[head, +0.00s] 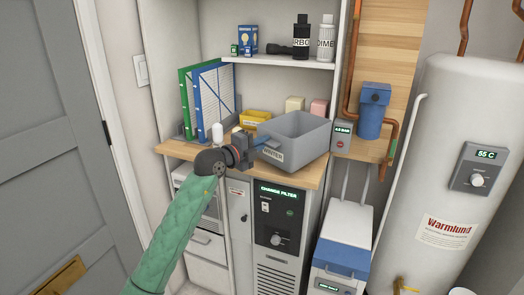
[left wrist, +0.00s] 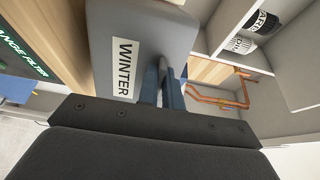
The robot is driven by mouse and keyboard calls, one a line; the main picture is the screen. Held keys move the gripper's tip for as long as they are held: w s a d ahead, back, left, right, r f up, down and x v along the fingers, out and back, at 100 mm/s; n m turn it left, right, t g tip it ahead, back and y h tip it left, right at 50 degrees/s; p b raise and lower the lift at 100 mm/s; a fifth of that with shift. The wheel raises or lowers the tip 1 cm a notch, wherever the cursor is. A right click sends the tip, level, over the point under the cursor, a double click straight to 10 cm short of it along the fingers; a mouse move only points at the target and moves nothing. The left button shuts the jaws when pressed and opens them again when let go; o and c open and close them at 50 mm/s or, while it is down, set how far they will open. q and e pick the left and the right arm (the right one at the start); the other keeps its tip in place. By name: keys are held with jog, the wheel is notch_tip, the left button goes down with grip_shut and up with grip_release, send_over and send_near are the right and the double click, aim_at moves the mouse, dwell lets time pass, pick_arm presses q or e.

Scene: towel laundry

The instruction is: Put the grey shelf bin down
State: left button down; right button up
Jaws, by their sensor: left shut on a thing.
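The grey shelf bin (head: 302,146) is at the wooden counter (head: 312,174), with its white WINTER label facing front left. My left gripper (head: 262,141) is shut on the near left side of the bin. In the left wrist view the two fingers (left wrist: 166,88) pinch the wall of the bin (left wrist: 150,22), just beside the label. The bin's underside is hidden, so I cannot tell whether it rests on the counter or hangs slightly above it. My right gripper is out of view.
Blue and green binders (head: 212,95) stand left on the counter. A yellow bin (head: 255,118) and small boxes (head: 295,104) sit behind the grey bin. A blue filter housing (head: 372,112) and copper pipes are to the right. A shelf (head: 275,61) with bottles is above.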

pick_arm(q)
notch_tip(320, 180, down, 3)
jog(key=shift+r, duration=0.15)
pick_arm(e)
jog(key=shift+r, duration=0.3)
pick_arm(q)
jog(key=c, duration=1.6)
grip_release()
jog(key=shift+o, duration=0.2)
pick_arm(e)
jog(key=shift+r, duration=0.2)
